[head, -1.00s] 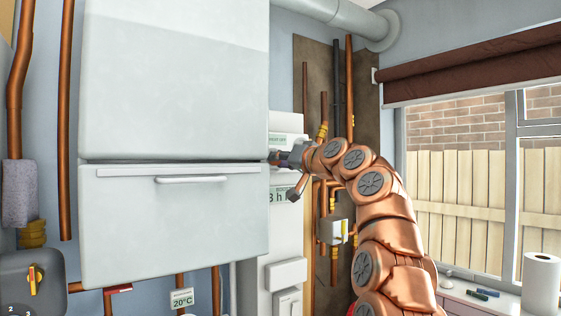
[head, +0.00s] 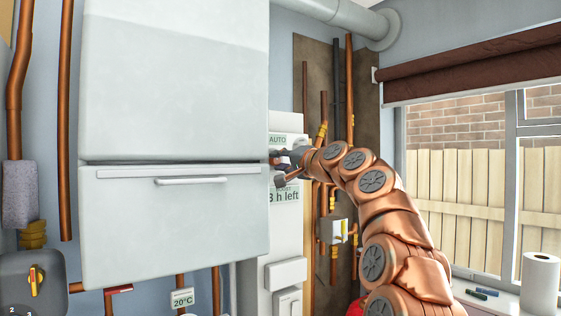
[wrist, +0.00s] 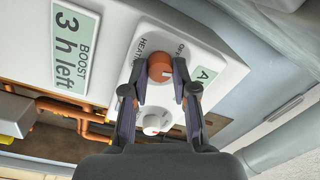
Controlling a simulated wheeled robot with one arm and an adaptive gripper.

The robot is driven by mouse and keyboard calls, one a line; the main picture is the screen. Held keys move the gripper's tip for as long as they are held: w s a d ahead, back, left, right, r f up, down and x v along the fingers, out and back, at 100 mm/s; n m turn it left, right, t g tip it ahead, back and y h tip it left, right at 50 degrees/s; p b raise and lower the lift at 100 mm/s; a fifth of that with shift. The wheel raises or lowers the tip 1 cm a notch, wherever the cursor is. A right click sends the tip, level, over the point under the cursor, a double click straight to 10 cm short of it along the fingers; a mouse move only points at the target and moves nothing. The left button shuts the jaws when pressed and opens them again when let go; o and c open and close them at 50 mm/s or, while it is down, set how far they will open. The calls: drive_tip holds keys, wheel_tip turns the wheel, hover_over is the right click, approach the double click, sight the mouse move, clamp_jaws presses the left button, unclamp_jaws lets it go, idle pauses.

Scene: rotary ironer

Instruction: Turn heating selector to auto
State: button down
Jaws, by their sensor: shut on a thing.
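The heating selector is an orange-red round knob (wrist: 160,68) on a white panel (wrist: 205,45), in the wrist view. "HEATIN" and "OFF" are printed near it, the rest hidden. My gripper (wrist: 160,80) is shut on this knob, one finger on each side. In the head view my gripper (head: 280,160) is at the control panel, just right of the large white cabinet, and the knob is hard to make out there. A green display (head: 277,140) above it reads "AUTO"; in the wrist view only its "A" (wrist: 208,75) shows.
A white knob (wrist: 156,123) sits beside the orange one, between my fingers. A boost display (wrist: 72,45) reads "3 h left". The white cabinet (head: 170,115) stands close to my gripper's left. Copper pipes (head: 334,240) run to the right of the panel.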

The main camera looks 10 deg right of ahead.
drive_tip(key=shift+m, duration=1.1)
drive_tip(key=c, duration=0.9)
unclamp_jaws()
drive_tip(key=shift+s+d, duration=0.1)
